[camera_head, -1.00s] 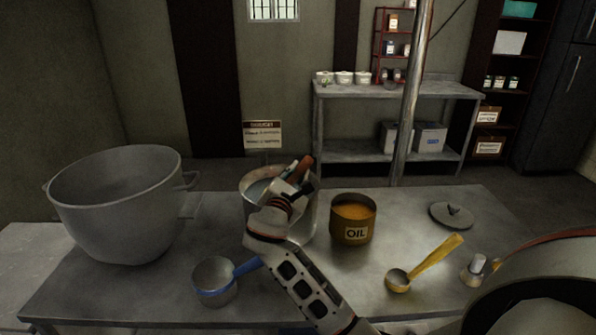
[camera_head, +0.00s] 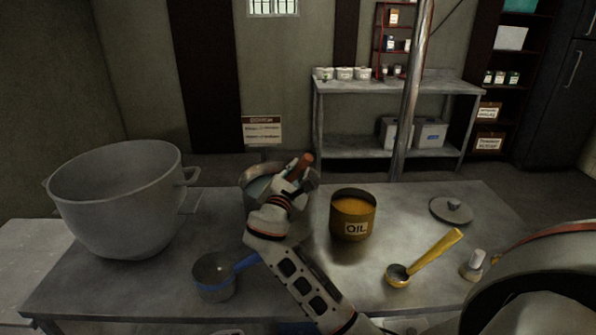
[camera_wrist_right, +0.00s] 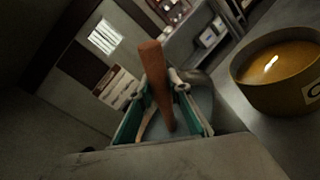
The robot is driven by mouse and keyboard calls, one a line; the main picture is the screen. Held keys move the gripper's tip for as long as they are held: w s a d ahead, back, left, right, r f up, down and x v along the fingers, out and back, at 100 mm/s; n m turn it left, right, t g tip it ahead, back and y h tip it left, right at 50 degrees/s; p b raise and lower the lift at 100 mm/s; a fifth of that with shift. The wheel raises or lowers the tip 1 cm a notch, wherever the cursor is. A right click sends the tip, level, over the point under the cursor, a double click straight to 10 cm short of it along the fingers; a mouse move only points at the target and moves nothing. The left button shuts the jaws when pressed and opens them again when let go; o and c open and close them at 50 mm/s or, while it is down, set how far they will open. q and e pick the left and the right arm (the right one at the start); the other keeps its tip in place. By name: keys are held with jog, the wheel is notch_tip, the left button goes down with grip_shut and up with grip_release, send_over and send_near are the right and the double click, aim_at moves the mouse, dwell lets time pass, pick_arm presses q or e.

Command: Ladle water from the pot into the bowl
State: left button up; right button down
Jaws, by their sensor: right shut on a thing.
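The pot (camera_head: 250,205) is a metal vessel with pale liquid inside, standing mid-table and partly hidden by my right arm. My right gripper (camera_head: 297,181) is over the pot's right side, shut on the reddish-brown handle of a ladle (camera_head: 304,163). In the wrist view the handle (camera_wrist_right: 154,75) stands up between the gripper's fingers (camera_wrist_right: 163,118). The ladle's scoop is hidden, so I cannot tell whether it touches the water. The large grey bowl (camera_head: 110,215) stands on the left of the table, apart from the gripper. My left gripper is not in view.
A blue-handled scoop (camera_head: 213,283) lies in front of the bowl and pot. An oil tin (camera_head: 356,229) stands right of the pot, also in the wrist view (camera_wrist_right: 285,94). A yellow ladle (camera_head: 423,258), a lid (camera_head: 450,210) and a small shaker (camera_head: 473,265) lie farther right.

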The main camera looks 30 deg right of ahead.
jog(key=shift+r, duration=0.1)
notch_tip(320, 180, up, 6)
jog(key=p, duration=0.6)
notch_tip(320, 180, up, 4)
jog(key=shift+f+p, duration=0.1)
jog(key=shift+p, duration=0.55)
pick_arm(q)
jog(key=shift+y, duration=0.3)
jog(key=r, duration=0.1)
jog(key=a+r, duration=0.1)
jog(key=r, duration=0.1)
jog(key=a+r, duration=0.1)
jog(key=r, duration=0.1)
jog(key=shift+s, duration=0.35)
pick_arm(e)
notch_tip(320, 180, up, 5)
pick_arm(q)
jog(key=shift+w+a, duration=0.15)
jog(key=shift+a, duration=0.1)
pick_arm(e)
jog(key=shift+s+a+f, duration=0.1)
